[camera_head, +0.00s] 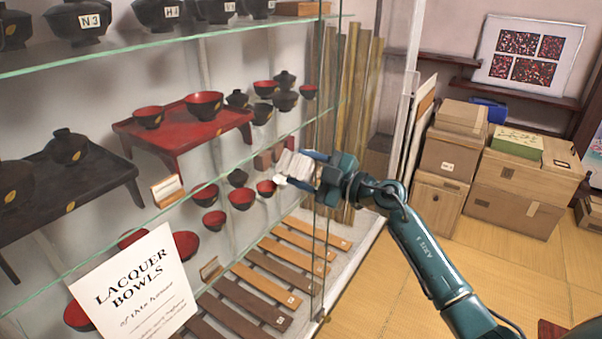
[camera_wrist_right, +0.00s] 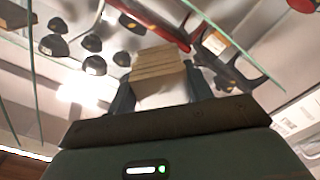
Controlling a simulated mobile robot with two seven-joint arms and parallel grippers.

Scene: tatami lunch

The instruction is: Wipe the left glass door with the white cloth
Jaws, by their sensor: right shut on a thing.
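A glass cabinet fills the left of the head view, and its left glass door (camera_head: 90,215) is a clear pane in front of the lacquer bowls. Its upright glass edges show near the middle of the picture. My right gripper (camera_head: 308,168) is shut on the folded white cloth (camera_head: 290,164) and holds it in front of the glass, near those edges. I cannot tell whether the cloth touches the pane. In the right wrist view the cloth (camera_wrist_right: 158,66) looks tan and layered between the two fingers. My left gripper is not in view.
Behind the glass are red and black bowls, a red stand (camera_head: 185,128) and wooden slats (camera_head: 265,285). A white "Lacquer Bowls" sign (camera_head: 135,290) is at the lower left. Cardboard boxes (camera_head: 530,185) stand at the right wall. The tatami floor (camera_head: 400,290) is clear in front of them.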

